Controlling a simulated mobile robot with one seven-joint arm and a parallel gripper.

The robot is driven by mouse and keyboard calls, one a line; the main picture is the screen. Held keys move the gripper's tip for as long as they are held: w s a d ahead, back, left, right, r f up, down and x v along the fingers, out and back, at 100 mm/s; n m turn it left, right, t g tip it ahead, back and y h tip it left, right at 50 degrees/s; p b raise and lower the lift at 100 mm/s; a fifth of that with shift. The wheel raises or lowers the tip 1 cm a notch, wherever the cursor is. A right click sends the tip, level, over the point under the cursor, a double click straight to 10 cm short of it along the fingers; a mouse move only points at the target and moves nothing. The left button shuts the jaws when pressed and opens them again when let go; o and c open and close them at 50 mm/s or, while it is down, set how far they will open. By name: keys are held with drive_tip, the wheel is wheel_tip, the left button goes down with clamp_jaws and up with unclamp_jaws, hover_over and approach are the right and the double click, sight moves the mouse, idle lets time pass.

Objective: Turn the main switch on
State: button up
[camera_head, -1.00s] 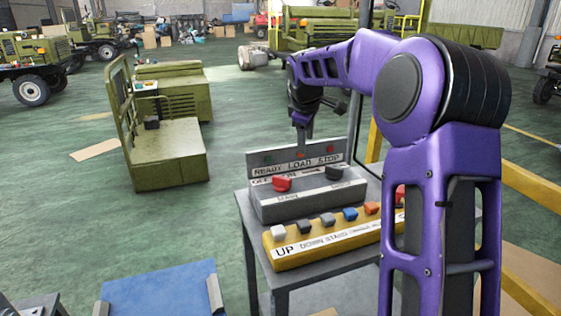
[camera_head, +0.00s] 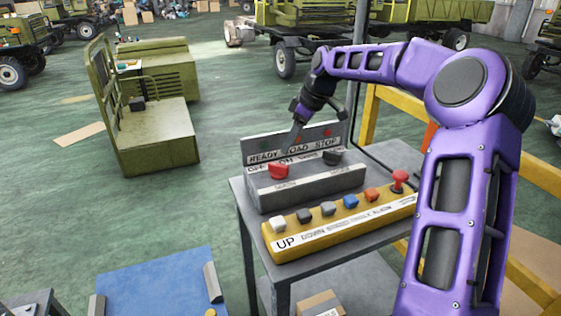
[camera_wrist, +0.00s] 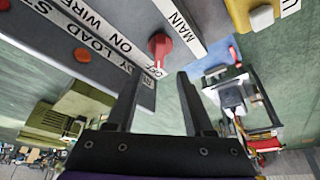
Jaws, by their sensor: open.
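The main switch is a red rotary knob (camera_head: 278,171) at the left of the grey control box (camera_head: 318,186). In the wrist view the red knob (camera_wrist: 159,47) sits between an "OFF ON" label and a "MAIN" label. Its narrow end appears to point towards "OFF". My gripper (camera_head: 294,143) is above and behind the knob, in front of the upright indicator panel. In the wrist view my gripper (camera_wrist: 158,86) is open and empty, with the knob beyond the gap between its fingertips. The fingers do not appear to touch it.
A black knob (camera_head: 332,156) is at the right of the same box. A yellow button box (camera_head: 345,226) with several buttons and a red stop button (camera_head: 399,180) lies in front. The grey table (camera_head: 240,185) holds both. A yellow rail (camera_head: 400,105) runs behind.

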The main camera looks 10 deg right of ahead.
sight(279, 164)
drive_tip(key=x, duration=0.8)
clamp_jaws()
